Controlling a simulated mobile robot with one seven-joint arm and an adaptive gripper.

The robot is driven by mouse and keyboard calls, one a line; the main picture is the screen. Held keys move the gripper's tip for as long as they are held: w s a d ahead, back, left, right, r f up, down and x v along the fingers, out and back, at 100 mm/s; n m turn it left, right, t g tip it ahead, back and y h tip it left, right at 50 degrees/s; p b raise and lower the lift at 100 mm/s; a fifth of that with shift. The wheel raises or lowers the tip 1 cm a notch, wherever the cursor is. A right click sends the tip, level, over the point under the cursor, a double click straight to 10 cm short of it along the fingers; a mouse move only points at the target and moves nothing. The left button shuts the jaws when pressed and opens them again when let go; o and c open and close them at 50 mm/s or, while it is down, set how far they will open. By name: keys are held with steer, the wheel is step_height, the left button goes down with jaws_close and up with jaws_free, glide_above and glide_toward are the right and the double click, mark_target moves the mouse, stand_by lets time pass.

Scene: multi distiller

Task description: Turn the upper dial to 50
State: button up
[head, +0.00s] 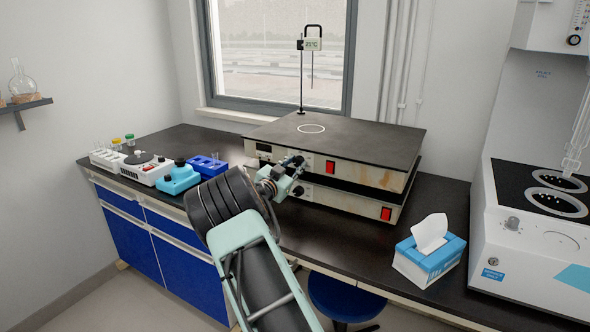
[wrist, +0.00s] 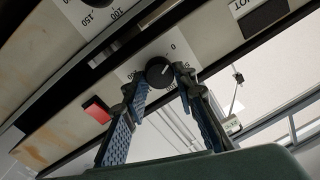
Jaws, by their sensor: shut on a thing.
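The upper hot plate (head: 362,140) is stacked on a similar lower plate (head: 350,194). My gripper (head: 298,168) is at the front face of the upper plate, left of its red switch. In the wrist view my gripper (wrist: 161,82) has its two fingertips on either side of a round black dial (wrist: 160,72) on a white scale plate, and is shut on it. A small pale mark shows on the dial's face; the scale value it points to is hard to read. In the head view my gripper and arm hide this dial.
The upper plate's red switch (wrist: 97,108) is near the fingers. A thermometer stand (head: 302,75) rises behind the plates. A tissue box (head: 430,252) is to the right, small blue instruments (head: 179,178) to the left.

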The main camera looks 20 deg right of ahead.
steer(key=m+b, duration=0.2)
steer(key=b, duration=0.1)
steer(key=m+b, duration=0.3)
steer(key=b, duration=0.1)
steer(key=shift+f, duration=0.4)
steer(key=m+b, duration=0.4)
steer(key=shift+h, duration=0.4)
steer(key=shift+r+m+b, duration=0.15)
steer(key=shift+m+b, duration=0.45)
steer(key=shift+m, duration=0.3)
steer(key=o, duration=1.2)
steer(key=shift+r, duration=0.1)
steer(key=shift+c, duration=0.2)
steer(key=v, duration=1.2)
